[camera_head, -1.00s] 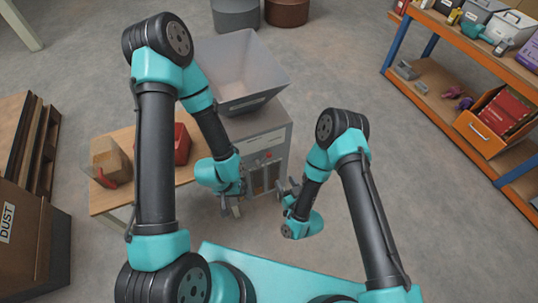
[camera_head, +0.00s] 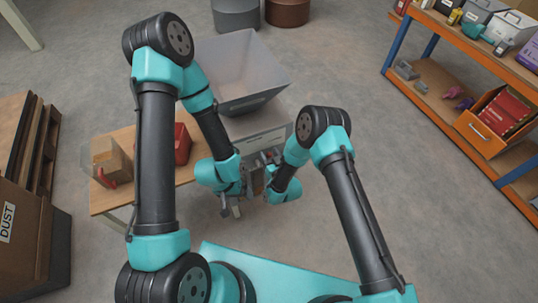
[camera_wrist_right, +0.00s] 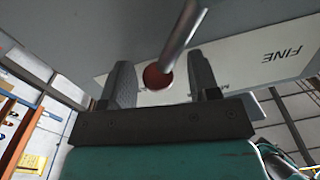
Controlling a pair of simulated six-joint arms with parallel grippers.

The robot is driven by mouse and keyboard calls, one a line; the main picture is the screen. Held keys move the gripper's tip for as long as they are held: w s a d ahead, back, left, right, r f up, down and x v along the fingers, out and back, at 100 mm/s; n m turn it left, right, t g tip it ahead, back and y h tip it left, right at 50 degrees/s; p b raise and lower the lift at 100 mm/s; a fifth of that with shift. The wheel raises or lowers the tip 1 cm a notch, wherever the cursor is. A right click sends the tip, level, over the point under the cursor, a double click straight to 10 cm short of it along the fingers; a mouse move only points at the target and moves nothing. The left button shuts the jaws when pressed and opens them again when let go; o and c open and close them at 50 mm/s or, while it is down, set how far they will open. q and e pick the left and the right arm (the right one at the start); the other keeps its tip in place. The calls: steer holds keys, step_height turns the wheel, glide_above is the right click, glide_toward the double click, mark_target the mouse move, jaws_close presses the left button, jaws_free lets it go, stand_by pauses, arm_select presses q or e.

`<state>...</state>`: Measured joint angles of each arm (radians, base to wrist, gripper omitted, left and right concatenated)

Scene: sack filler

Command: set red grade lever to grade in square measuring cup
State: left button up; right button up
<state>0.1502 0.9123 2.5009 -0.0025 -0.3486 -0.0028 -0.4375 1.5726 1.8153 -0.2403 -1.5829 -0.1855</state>
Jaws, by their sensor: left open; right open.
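The red grade lever's round red knob (camera_wrist_right: 157,79) shows in the right wrist view at the end of a grey rod (camera_wrist_right: 184,32). My right gripper (camera_wrist_right: 162,82) is open, with one finger on each side of the knob; contact cannot be told. A white label strip behind reads FINE (camera_wrist_right: 285,55) at the right; another word is mostly hidden. In the head view my right gripper (camera_head: 268,162) is at the machine's front. My left gripper (camera_head: 231,210) is open, low beside the machine. A clear-sided, tan-filled container (camera_head: 109,160), possibly the square measuring cup, stands on the table; its grade is unclear.
The machine's grey hopper (camera_head: 240,75) rises behind my arms. A wooden table (camera_head: 125,200) holds a red container (camera_head: 182,146). An orange-and-blue shelf (camera_head: 440,95) stands at the right, a DUST bin (camera_head: 35,235) at the left. Floor between machine and shelf is clear.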

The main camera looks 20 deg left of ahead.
steer(key=shift+c, duration=0.5)
jaws_close()
